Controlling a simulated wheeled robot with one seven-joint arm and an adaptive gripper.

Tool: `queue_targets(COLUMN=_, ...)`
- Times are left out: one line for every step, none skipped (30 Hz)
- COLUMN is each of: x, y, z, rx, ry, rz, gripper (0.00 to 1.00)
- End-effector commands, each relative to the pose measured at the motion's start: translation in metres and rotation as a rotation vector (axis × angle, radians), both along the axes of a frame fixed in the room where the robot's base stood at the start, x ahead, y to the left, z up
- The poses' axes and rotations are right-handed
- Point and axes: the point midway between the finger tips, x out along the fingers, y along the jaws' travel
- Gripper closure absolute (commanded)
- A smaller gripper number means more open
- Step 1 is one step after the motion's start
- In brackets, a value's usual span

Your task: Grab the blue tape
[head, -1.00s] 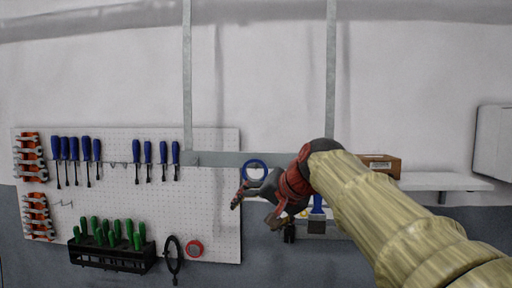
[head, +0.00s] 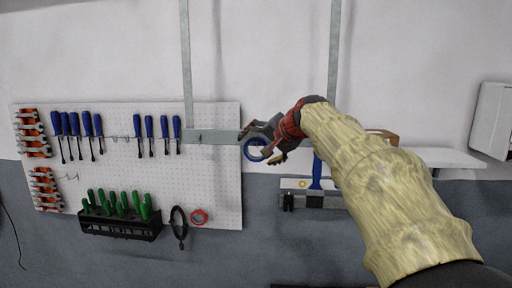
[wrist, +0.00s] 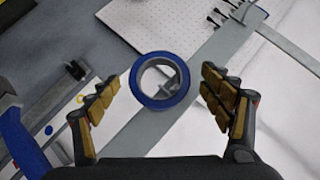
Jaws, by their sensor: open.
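The blue tape (head: 254,149) is a ring-shaped roll hanging at the grey wall rail, just right of the pegboard. In the wrist view the roll (wrist: 160,80) shows face-on, with a blue outer band and a grey inner ring. A small hook or peg shows through its hole. My gripper (head: 262,143) is open in front of the roll and partly covers it in the head view. In the wrist view the roll lies between the two spread fingers of my gripper (wrist: 160,100), slightly beyond their tips, with a gap on each side. I see no contact.
A blue-handled tool (head: 317,172) hangs below right of my gripper. A shelf (head: 450,157) with a brown box (head: 384,136) is behind my arm.

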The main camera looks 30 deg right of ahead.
Motion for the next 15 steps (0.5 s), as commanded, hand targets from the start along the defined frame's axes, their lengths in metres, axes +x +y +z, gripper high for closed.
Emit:
queue_targets(x=0.0034, y=0.0002, z=-0.0019, rx=0.0, ry=0.001, rz=0.0, gripper=0.2)
queue_targets(x=0.0047, y=0.0, z=-0.0027, rx=0.0, ry=0.001, rz=0.0, gripper=0.2)
queue_targets(x=0.0057, y=-0.0001, z=-0.0036, rx=0.0, ry=0.001, rz=-0.001, gripper=0.2)
queue_targets(x=0.0061, y=-0.0002, z=-0.0039, rx=0.0, ry=0.001, rz=-0.001, gripper=0.2)
queue_targets(x=0.0062, y=-0.0003, z=-0.0041, rx=-0.001, ry=0.0, rz=-0.001, gripper=0.2)
queue_targets(x=0.0061, y=-0.0003, z=-0.0041, rx=-0.001, ry=0.0, rz=-0.001, gripper=0.2)
queue_targets(x=0.006, y=-0.0003, z=-0.0042, rx=-0.001, ry=0.0, rz=-0.001, gripper=0.2)
queue_targets(x=0.0059, y=-0.0003, z=-0.0041, rx=-0.001, ry=0.0, rz=-0.001, gripper=0.2)
queue_targets(x=0.0059, y=-0.0003, z=-0.0041, rx=-0.001, ry=0.0, rz=-0.001, gripper=0.2)
queue_targets(x=0.0059, y=-0.0002, z=-0.0042, rx=-0.001, ry=0.0, rz=-0.001, gripper=0.21)
queue_targets(x=0.0059, y=-0.0002, z=-0.0042, rx=0.0, ry=0.001, rz=-0.001, gripper=0.23)
queue_targets(x=0.0058, y=-0.0002, z=-0.0041, rx=0.0, ry=0.001, rz=-0.001, gripper=0.25)
queue_targets(x=0.0058, y=-0.0002, z=-0.0041, rx=0.0, ry=0.001, rz=-0.001, gripper=0.27)
queue_targets(x=0.0059, y=-0.0002, z=-0.0042, rx=0.0, ry=0.001, rz=-0.001, gripper=0.29)
queue_targets(x=0.0059, y=-0.0002, z=-0.0042, rx=0.0, ry=0.001, rz=-0.001, gripper=0.31)
